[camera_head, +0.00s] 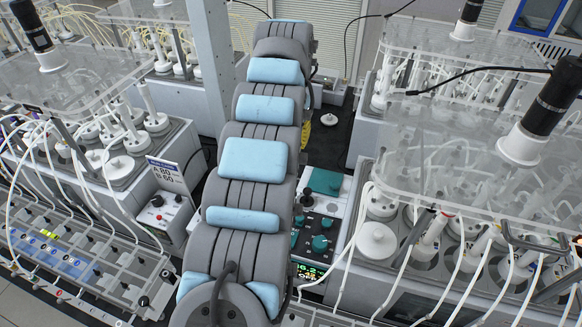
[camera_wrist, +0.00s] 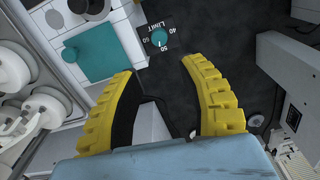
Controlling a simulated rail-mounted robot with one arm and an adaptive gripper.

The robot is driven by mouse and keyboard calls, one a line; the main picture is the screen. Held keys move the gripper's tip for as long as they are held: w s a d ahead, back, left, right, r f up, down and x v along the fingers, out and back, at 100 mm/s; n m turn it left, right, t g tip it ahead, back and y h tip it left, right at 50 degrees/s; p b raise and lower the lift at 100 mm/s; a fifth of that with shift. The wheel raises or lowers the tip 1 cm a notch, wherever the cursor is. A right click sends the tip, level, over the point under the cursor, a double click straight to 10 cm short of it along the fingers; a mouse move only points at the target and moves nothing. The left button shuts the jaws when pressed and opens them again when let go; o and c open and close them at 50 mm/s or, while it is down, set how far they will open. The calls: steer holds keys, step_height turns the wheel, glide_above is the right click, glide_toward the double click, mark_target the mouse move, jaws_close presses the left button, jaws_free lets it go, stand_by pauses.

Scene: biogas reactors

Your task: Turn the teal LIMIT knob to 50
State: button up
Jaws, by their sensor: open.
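The teal LIMIT knob (camera_wrist: 159,38) shows near the top middle of the wrist view, on a dark plate marked 40, 50 and 60. A pale mark on its lower side seems to face the 50, but it is too small to be sure. My gripper (camera_wrist: 157,68) has yellow ribbed fingers, spread open and empty. In the picture, the knob lies just beyond the gap between the fingertips; nothing shows them touching it. In the head view, the control panel (camera_head: 337,211) shows right of my arm, which partly hides it; I cannot tell the LIMIT knob there.
A teal square pad (camera_wrist: 90,50) lies left of the knob. The head view shows several teal knobs and a green-lit display (camera_head: 309,271). Clear-topped reactor benches (camera_head: 480,170) stand on the right, with tubes and tall black-and-white units. A sign (camera_head: 165,175) stands left.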

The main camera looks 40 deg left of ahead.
step_height(320, 180, up, 5)
steer(key=n+p, duration=0.3)
steer(key=n, duration=1)
step_height(320, 180, down, 18)
steer(key=b, duration=0.3)
steer(key=shift+r, duration=0.25)
jaws_close()
